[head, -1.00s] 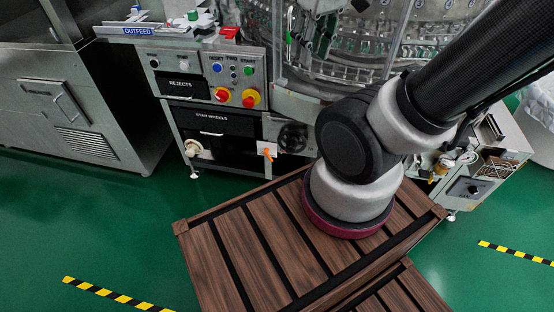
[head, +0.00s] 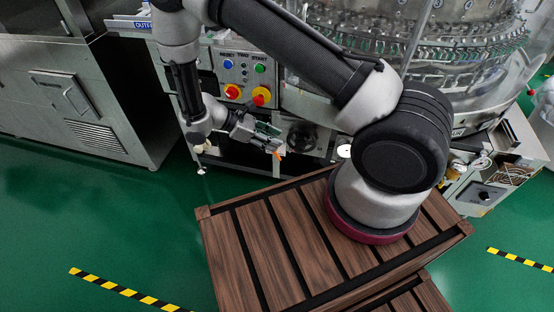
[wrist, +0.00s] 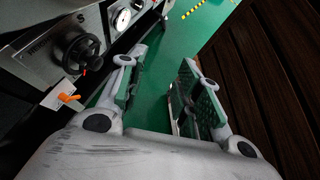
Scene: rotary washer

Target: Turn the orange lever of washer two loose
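The orange lever (wrist: 67,97) sticks out from a white tag-like plate (wrist: 58,94) on the machine front in the wrist view. A small part of the lever (head: 278,154) shows in the head view, just below my gripper (head: 270,139). In the wrist view my gripper (wrist: 160,75) is open, with its two green-padded fingers apart and nothing between them. The lever is to the left of the left finger, outside the gap and apart from it. I cannot read which washer the lever belongs to.
A black handwheel (wrist: 82,50) and a white gauge (wrist: 122,19) are on the machine front near the lever. Red and yellow buttons (head: 261,96) sit on the panel above. Green floor (wrist: 158,95) lies beyond the fingers. A brown slatted platform (head: 262,245) is under my arm's base.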

